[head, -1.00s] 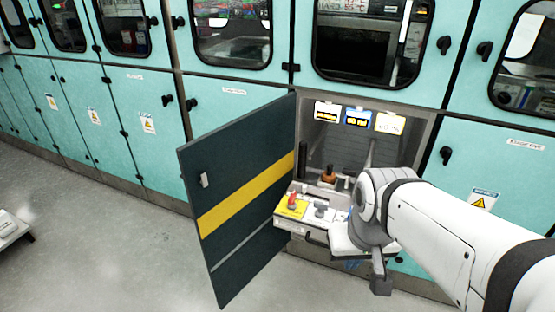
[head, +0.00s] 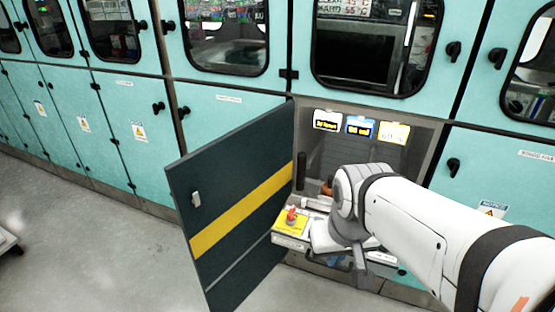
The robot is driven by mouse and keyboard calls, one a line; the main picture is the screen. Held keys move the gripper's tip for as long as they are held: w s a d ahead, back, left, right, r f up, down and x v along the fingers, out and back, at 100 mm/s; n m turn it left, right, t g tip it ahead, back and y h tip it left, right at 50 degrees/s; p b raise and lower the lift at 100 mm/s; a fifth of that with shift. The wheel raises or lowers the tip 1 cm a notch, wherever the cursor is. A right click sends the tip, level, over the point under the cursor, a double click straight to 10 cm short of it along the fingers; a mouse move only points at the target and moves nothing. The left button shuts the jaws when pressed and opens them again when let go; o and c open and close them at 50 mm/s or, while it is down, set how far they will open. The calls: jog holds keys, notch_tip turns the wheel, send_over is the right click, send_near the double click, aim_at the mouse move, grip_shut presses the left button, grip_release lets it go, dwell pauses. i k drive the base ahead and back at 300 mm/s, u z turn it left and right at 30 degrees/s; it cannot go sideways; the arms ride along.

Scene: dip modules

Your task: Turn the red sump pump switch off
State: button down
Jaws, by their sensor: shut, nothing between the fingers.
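The red switch (head: 291,214) stands on a yellow plate (head: 288,227) at the left end of a panel inside an open cabinet bay. Its exact position is too small to read. My gripper (head: 324,238) is shut and empty. It is over the panel just right of the red switch, with a small gap visible between them in the picture. My wrist and arm cover the middle and right of the panel, and the fingertips are hard to make out.
A dark door (head: 232,200) with a yellow stripe stands open left of the panel. Three small lit displays, including a blue-framed one (head: 360,128), hang at the back of the bay. A brown-orange knob (head: 327,188) is partly hidden behind my wrist.

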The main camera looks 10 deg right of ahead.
aim_at(290, 216)
jog(key=i, duration=0.2)
jog(key=u, duration=2.1)
jog(key=k, duration=1)
jog(key=z, duration=1.65)
jog(key=i, duration=1)
jog(key=z, duration=0.1)
